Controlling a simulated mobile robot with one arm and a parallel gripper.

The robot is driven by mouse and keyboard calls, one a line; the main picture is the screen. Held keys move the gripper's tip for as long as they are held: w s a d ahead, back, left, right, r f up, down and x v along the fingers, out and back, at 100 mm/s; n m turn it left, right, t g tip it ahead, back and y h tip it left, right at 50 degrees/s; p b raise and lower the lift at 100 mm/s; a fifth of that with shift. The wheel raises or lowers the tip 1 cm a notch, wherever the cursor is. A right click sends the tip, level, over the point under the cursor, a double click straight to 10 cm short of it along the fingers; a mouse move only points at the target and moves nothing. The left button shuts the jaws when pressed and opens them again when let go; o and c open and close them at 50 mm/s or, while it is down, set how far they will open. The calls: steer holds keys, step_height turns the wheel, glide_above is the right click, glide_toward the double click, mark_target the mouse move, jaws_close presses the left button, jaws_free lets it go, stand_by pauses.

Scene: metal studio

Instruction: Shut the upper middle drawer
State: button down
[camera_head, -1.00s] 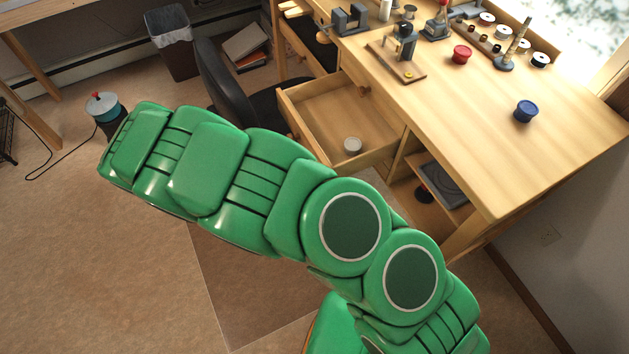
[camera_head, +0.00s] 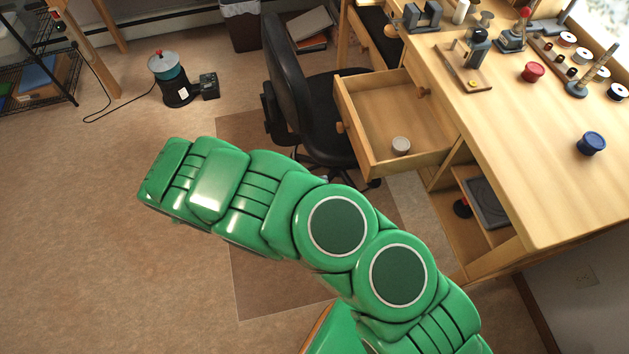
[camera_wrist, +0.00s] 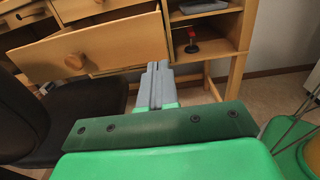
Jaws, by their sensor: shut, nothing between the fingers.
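A light wooden drawer (camera_head: 357,134) of the desk is pulled well out in the head view, with a round grey tin (camera_head: 401,145) inside. In the wrist view the open drawer's front (camera_wrist: 118,45) and round knob (camera_wrist: 75,61) are at upper left. My gripper (camera_wrist: 156,68) is shut and empty. Its fingertips show close to the right end of the drawer front; I cannot tell whether they touch. In the head view my green arm hides the gripper.
A black chair (camera_head: 291,85) stands just left of the open drawer; its seat also shows in the wrist view (camera_wrist: 85,115). The desktop (camera_head: 530,150) holds a red pot, a blue pot and tools. A teal-and-black canister (camera_head: 173,82) stands on the floor at left. Open floor lies left of my arm.

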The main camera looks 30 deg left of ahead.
mark_target(356, 146)
steer(key=x, duration=1)
steer(key=shift+w+d, duration=0.15)
steer(key=shift+d, duration=0.05)
steer(key=x, duration=1.9)
steer(key=shift+f, duration=0.15)
steer(key=v, duration=1.4)
steer(key=shift+w, duration=0.1)
steer(key=w+a, duration=0.5)
steer(key=a, duration=0.1)
steer(key=shift+w+a+f, duration=0.15)
steer(key=shift+w+f, duration=0.15)
steer(key=shift+w, duration=0.1)
steer(key=shift+w+r, duration=0.1)
steer(key=shift+w, duration=0.4)
steer(key=x, duration=1.3)
steer(key=shift+w+d, duration=0.15)
steer(key=shift+d, duration=0.05)
